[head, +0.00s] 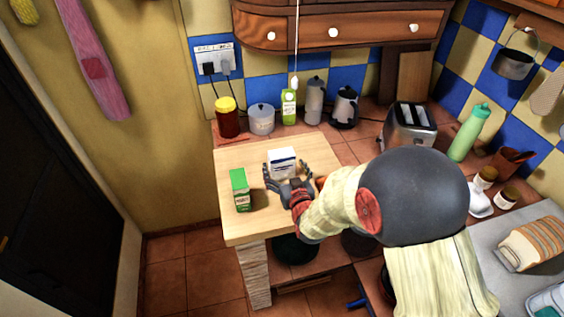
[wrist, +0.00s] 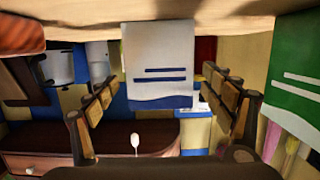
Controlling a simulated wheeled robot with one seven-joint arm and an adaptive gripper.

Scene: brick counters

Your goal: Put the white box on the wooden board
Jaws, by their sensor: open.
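The white box (head: 282,160), with blue markings, stands upright on the light wooden board-like top (head: 245,222). In the upside-down wrist view the white box (wrist: 158,60) hangs from the wooden surface (wrist: 60,30) at the top. My gripper (head: 287,171) is open, on the near side of the box. In the wrist view my gripper (wrist: 160,86) has one finger to each side of the box, with gaps visible. How deep the box sits between the fingers is unclear. My gripper hides the box's lower near part in the head view.
A green carton (head: 240,190) stands left of my gripper, close to it. A toaster (head: 409,126) stands right. The wooden top's front left is clear.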

